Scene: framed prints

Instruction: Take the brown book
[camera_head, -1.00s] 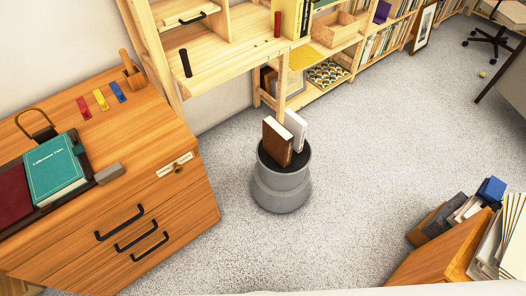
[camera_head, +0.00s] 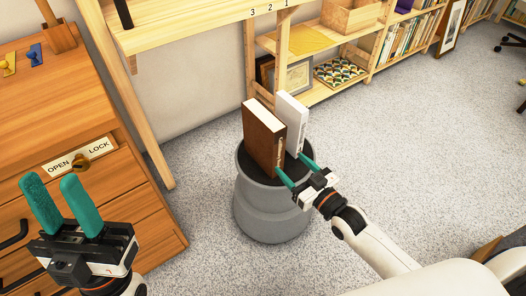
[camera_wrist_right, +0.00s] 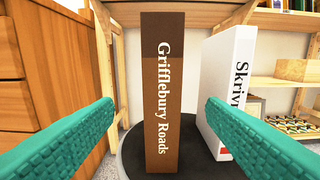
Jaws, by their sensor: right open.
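The brown book (camera_head: 264,136) stands upright on the dark top of a grey round stand (camera_head: 270,207). A white book (camera_head: 291,122) stands upright just to its right. In the right wrist view the brown book (camera_wrist_right: 162,95) shows its spine, lettered "Grifflebury Roads", between my fingers; the white book (camera_wrist_right: 228,90) is partly behind the right finger. My right gripper (camera_head: 296,172) is open, its teal fingertips close to the near side of the books; I cannot tell if they touch. My left gripper (camera_head: 58,190) is open and empty, in front of the wooden cabinet.
The wooden cabinet (camera_head: 110,185) with its OPEN/LOCK plate (camera_head: 80,157) stands at the left. A pale wooden shelf unit (camera_head: 190,28) runs behind the stand. Grey carpet (camera_head: 420,140) is clear at the right.

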